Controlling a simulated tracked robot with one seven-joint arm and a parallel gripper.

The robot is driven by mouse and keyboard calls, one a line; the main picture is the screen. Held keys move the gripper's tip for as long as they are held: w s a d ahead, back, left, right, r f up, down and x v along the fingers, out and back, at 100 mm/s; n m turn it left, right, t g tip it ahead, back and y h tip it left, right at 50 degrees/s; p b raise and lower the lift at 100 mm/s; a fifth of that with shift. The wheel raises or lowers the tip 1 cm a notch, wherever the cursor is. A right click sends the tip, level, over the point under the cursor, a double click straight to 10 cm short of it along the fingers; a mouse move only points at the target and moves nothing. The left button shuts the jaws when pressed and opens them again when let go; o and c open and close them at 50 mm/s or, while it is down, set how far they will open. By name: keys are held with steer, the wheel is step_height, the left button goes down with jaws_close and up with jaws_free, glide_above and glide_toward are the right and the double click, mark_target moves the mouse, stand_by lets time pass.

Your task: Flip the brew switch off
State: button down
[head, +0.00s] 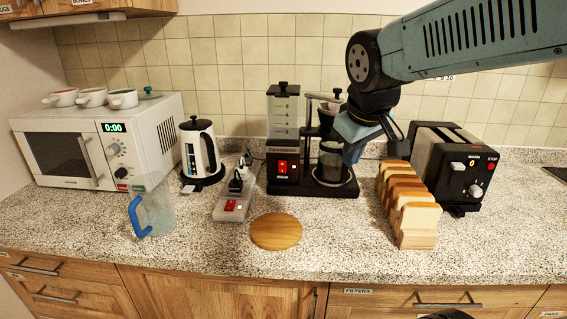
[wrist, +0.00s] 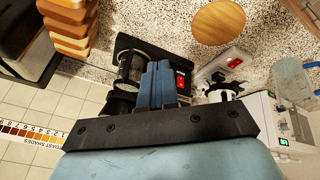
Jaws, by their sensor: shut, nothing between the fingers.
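The black coffee maker (head: 311,184) stands against the back of the counter, with a clear water tank at left and a glass carafe (head: 332,162) at right. Its red brew switch (head: 283,167) is on the front left and also shows in the wrist view (wrist: 182,84). Whether the switch is on or off is too small to tell. My gripper (head: 350,156) is in front of the carafe side, right of the switch. In the wrist view its blue fingers (wrist: 158,68) are together and empty, just left of the switch. Contact with the coffee maker cannot be told.
A power strip (head: 229,206) with its own red switch lies left of the coffee maker. A toast rack (head: 416,237) and toaster (head: 452,165) stand at right. A kettle (head: 200,150), pitcher (head: 157,210) and microwave (head: 65,155) are at left. A round wooden board (head: 276,231) lies in front.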

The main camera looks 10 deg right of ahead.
mark_target(282, 167)
steer(key=w+a+f+n, duration=0.2)
steer(key=w+a+n, duration=0.3)
steer(key=w+a, duration=0.1)
steer(key=w+a+f+n, duration=0.3)
steer(key=w+a+n, duration=0.2)
steer(key=w+a, duration=0.2)
steer(key=shift+w+n+h, duration=0.3)
steer(key=shift+w+n, duration=0.1)
steer(key=shift+w, duration=0.8)
steer(key=w+d+f, duration=0.1)
steer(key=w+f, duration=0.7)
steer(key=shift+d+f, duration=0.25)
